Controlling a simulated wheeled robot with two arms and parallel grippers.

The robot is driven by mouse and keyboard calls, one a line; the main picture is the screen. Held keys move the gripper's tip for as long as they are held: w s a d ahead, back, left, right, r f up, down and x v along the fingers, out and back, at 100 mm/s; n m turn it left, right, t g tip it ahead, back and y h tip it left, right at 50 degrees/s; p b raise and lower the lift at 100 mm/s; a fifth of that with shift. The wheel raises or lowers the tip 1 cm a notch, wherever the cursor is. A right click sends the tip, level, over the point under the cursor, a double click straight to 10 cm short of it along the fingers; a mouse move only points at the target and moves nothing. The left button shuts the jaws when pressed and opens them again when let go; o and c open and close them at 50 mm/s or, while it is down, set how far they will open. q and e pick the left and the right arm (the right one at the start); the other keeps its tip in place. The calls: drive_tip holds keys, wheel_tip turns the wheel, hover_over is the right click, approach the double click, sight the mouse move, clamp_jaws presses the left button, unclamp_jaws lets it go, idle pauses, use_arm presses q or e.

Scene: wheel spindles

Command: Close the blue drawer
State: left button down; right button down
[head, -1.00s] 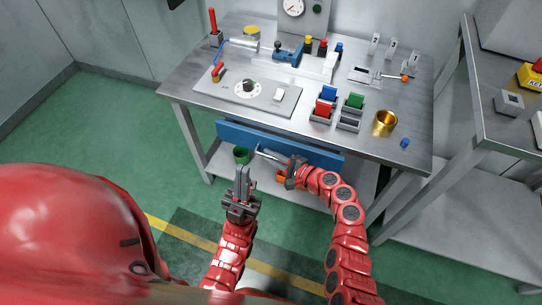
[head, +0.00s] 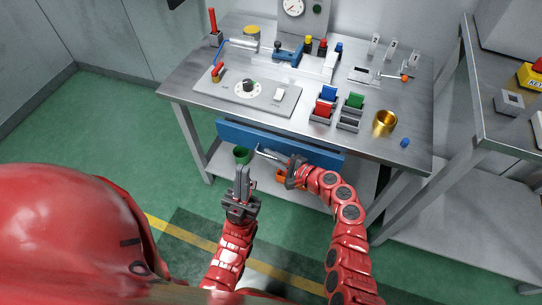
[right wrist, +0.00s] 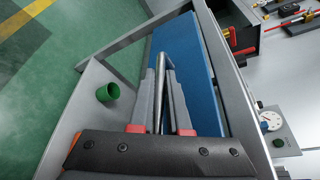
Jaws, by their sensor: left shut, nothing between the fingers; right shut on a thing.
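The blue drawer (head: 236,134) is under the front edge of the grey workbench, its front panel close beneath the top. I cannot tell whether a small gap is left. Its metal bar handle (head: 268,153) stands out from the front. My right gripper (head: 291,171) is shut on the handle; in the right wrist view the bar (right wrist: 164,85) lies between its two fingers (right wrist: 163,105), with the blue front (right wrist: 190,60) just behind. My left gripper (head: 242,178) is shut and empty, in front of the drawer's left half and apart from the handle.
The workbench top (head: 205,98) holds a dial panel (head: 232,97), bins with coloured blocks (head: 325,106) and a brass cup (head: 385,122). A green cup (head: 242,155) and an orange item stand on the lower shelf. A second table (head: 500,135) is at right.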

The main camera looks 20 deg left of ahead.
sight(278, 147)
drive_tip(key=w+b, duration=0.1)
drive_tip(key=w, duration=0.1)
drive_tip(key=w+b, duration=0.1)
drive_tip(key=w, duration=0.1)
drive_tip(key=shift+d+f, duration=0.1)
drive_tip(key=shift+f, duration=0.1)
drive_tip(key=shift+w+r, duration=0.1)
drive_tip(key=shift+r, duration=0.1)
drive_tip(key=c, duration=1.2)
unclamp_jaws()
drive_tip(key=shift+o, duration=0.2)
drive_tip(key=shift+d, duration=0.1)
drive_tip(key=shift+d+r, duration=0.1)
drive_tip(key=shift+d, duration=0.2)
drive_tip(key=p+v, duration=0.1)
drive_tip(key=v, duration=1.5)
drive_tip(key=shift+s+d, duration=0.25)
drive_tip(key=shift+d, duration=0.05)
